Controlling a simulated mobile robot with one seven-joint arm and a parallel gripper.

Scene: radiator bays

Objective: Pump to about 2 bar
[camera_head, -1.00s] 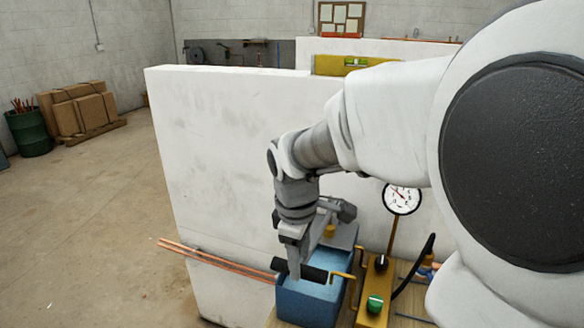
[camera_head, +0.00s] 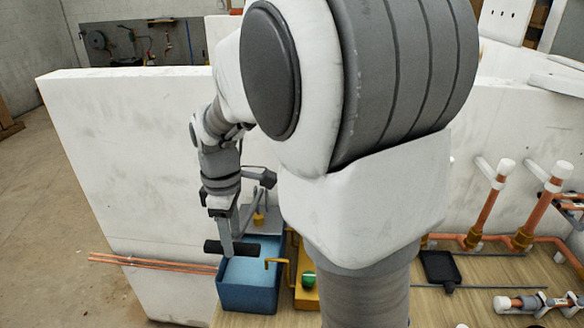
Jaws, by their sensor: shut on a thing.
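My gripper (camera_head: 227,247) is shut on the black pump handle (camera_head: 249,249), a short horizontal bar. The handle is over the blue water tank (camera_head: 247,299) at the left end of the bench. A brass pump body (camera_head: 307,298) with a green knob (camera_head: 308,279) stands just right of the tank. A bent brass pipe (camera_head: 279,262) reaches from it toward the tank. The pressure gauge is hidden behind my arm now, so its needle cannot be read.
Copper pipes (camera_head: 150,262) stick out left of the tank. Upright copper pipes with white caps (camera_head: 506,166) stand at the right. A black tray (camera_head: 440,268) lies on the wooden bench (camera_head: 440,305). A white wall panel (camera_head: 120,150) stands behind.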

